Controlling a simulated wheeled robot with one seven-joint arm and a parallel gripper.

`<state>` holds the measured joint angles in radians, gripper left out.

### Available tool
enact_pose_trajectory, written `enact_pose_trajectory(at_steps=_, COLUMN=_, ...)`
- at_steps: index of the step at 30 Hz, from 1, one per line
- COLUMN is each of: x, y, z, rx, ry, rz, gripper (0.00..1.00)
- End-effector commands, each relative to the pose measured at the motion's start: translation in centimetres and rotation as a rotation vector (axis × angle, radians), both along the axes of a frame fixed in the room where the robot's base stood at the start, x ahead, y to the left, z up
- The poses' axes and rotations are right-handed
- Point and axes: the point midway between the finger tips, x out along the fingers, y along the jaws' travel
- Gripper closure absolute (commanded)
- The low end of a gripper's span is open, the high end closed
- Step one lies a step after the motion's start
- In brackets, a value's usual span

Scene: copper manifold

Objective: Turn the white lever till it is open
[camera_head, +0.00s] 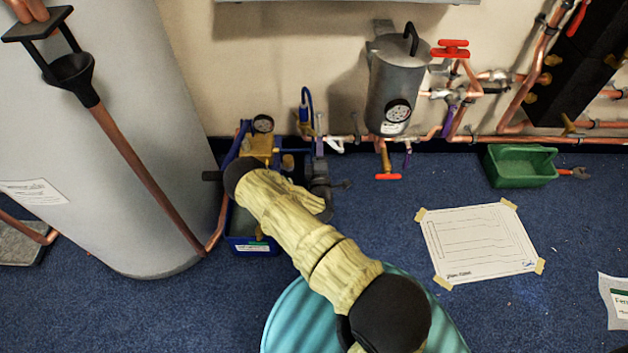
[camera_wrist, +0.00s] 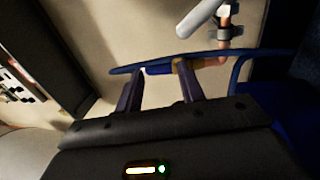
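A small white lever (camera_head: 335,143) sits low on the wall's copper pipe, left of the grey cylinder. In the wrist view a pale, rounded bar at the top right looks like this lever (camera_wrist: 200,17), next to a copper pipe end.
A grey cylinder (camera_head: 397,80) with a gauge and red-handled valves (camera_head: 450,49) stand right of the lever. A green tray (camera_head: 520,168) is on the floor.

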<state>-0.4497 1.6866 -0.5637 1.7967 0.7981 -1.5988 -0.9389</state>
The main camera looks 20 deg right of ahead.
Motion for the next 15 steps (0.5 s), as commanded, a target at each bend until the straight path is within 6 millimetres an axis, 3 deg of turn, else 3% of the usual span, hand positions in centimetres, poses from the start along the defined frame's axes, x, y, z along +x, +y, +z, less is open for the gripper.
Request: enact_pose_trajectory(at_steps=15, x=-2.6, y=1.3, z=-0.3, rx=-0.001, ry=0.003, rz=0.001, gripper=0.61)
